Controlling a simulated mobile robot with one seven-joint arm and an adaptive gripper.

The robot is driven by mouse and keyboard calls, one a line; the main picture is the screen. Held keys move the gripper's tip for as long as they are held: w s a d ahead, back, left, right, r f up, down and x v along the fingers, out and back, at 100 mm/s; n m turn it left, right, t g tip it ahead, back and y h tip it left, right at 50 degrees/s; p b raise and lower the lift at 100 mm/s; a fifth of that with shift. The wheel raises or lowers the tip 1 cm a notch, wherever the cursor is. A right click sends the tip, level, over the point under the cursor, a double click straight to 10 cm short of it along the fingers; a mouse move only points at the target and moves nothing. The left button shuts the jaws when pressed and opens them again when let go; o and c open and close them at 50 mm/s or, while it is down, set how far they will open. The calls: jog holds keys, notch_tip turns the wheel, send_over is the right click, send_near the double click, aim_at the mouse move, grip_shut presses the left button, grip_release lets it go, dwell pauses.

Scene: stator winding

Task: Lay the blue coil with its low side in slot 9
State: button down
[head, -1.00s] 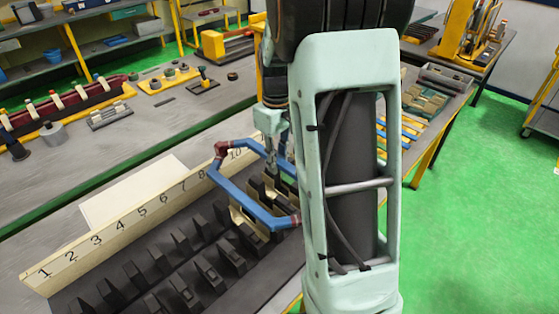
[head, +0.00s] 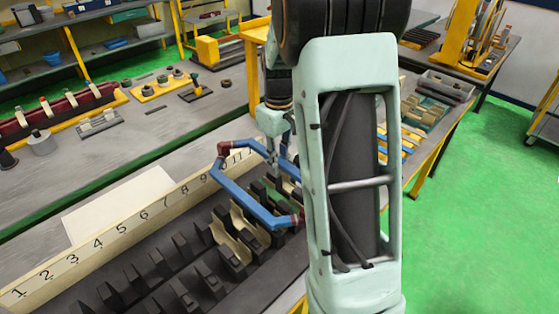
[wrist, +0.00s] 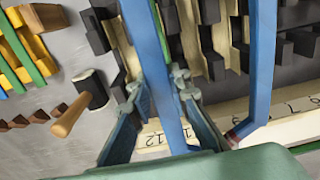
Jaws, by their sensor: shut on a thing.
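The blue coil (head: 238,195) is a six-sided loop with dark red-brown wrapped ends. It hangs over the higher-numbered end of the dark slotted stator block (head: 170,270). In the wrist view one straight side of the coil (wrist: 151,50) runs between the fingers of my gripper (wrist: 164,92), which is shut on it. The other side (wrist: 262,70) runs at the right. Cream liners (head: 232,238) sit in some slots below the coil. My arm hides the coil's right part and the fingers in the head view. Whether the coil touches the slots cannot be told.
A cream number strip (head: 100,240) stands along the block's back edge. A white sheet (head: 118,205) lies behind it. A wooden-handled tool (wrist: 72,115) and yellow, blue and green strips (wrist: 22,50) lie beside the block in the wrist view.

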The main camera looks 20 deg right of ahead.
jog(key=b, duration=0.4)
send_over(279, 199)
jog(key=shift+w+f, duration=0.2)
jog(key=shift+f, duration=2.6)
jog(key=shift+f, duration=0.3)
jog(key=shift+f+b, duration=2.15)
jog(key=shift+f, duration=0.8)
jog(key=shift+s+f, duration=0.1)
jog(key=shift+f, duration=0.1)
jog(key=c, duration=1.7)
grip_release()
jog(key=shift+c, duration=0.2)
jog(key=shift+r, duration=0.2)
jog(key=shift+r+p, duration=0.5)
jog(key=shift+r, duration=0.2)
